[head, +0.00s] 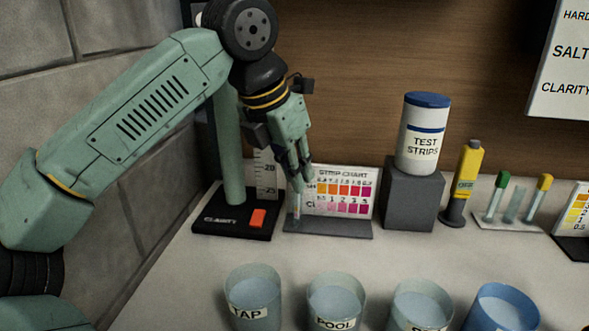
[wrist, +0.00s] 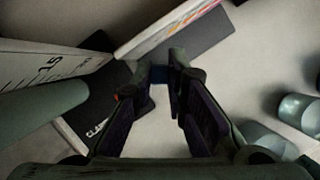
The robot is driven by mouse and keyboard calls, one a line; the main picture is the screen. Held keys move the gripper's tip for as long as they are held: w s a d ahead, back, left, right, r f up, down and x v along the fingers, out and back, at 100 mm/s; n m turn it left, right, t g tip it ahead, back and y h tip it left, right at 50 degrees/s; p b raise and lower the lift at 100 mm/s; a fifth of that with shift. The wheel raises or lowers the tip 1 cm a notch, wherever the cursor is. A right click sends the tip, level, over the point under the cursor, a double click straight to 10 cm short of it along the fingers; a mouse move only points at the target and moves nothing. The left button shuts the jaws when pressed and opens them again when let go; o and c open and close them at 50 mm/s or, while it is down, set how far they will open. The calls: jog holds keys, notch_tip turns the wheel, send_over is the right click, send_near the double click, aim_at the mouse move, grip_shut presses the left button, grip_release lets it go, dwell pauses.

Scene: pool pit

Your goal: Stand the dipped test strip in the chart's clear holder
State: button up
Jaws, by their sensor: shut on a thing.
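My gripper (head: 302,180) is shut at the left end of the strip chart (head: 341,190), which shows rows of orange, red and pink squares on a dark base. In the wrist view, my fingertips (wrist: 160,76) close around a small dark blue piece, probably part of the test strip; most of it is hidden. A narrow pale upright piece (head: 297,211) shows just below the fingertips at the chart's left. I cannot tell whether it is the clear holder, the strip, or both, nor whether the strip is inside the holder.
A clarity stand (head: 235,222) with a green tube and scale is close on the left. A test strips bottle (head: 423,135) stands on a grey block (head: 411,199) to the right. Several water cups, including the tap cup (head: 254,296) and pool cup (head: 337,300), line the front.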

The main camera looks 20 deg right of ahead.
jog(key=shift+f+b, duration=0.3)
jog(key=shift+f, duration=0.15)
jog(key=o, duration=0.8)
jog(key=shift+r, duration=0.1)
notch_tip(320, 180, up, 7)
jog(key=p, duration=0.6)
dwell(0.4)
